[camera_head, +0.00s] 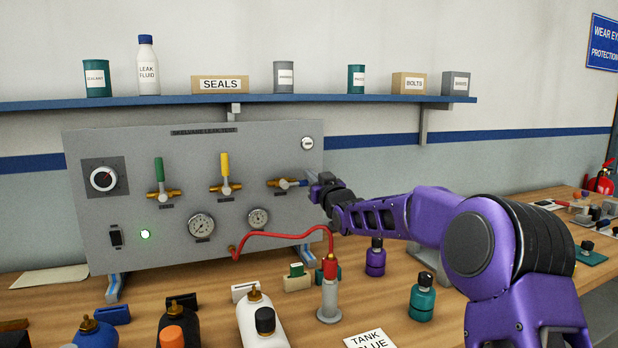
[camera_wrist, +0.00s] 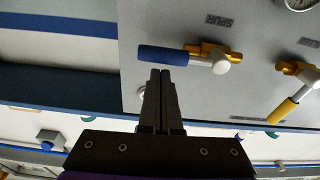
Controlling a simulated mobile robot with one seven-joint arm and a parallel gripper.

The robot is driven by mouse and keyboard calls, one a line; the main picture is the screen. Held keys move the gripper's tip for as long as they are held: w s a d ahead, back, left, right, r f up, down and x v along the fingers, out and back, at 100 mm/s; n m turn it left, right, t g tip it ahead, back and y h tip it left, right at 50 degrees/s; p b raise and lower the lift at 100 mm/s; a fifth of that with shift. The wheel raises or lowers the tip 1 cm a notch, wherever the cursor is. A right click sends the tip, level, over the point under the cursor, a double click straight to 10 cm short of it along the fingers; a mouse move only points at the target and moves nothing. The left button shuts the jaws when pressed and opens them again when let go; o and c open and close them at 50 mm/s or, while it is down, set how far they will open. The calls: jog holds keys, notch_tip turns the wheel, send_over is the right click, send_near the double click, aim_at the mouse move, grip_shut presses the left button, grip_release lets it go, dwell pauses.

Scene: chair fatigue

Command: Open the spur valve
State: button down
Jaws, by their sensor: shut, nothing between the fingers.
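The spur valve (camera_head: 283,183) is the rightmost valve on the grey panel. It has a brass body and a blue lever lying about level, pointing right. In the wrist view, tilted over, the blue lever (camera_wrist: 163,56) points left from its white hub, near a "SPUR" label (camera_wrist: 218,21). My gripper (camera_head: 314,181) is at the lever's right end in the head view. In the wrist view its fingers (camera_wrist: 160,74) are together and empty, with tips just beside the blue lever. I cannot tell whether they touch it.
Green-handled (camera_head: 160,180) and yellow-handled (camera_head: 225,175) valves stand with levers upright to the left. Gauges (camera_head: 201,226) and a red hose (camera_head: 285,235) are below. A shelf (camera_head: 260,102) runs above the panel. Bottles and a metal cylinder (camera_head: 329,300) stand on the bench.

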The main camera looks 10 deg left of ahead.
jog(key=shift+d+f+m, duration=0.1)
jog(key=shift+f+m, duration=0.2)
jog(key=shift+m, duration=0.3)
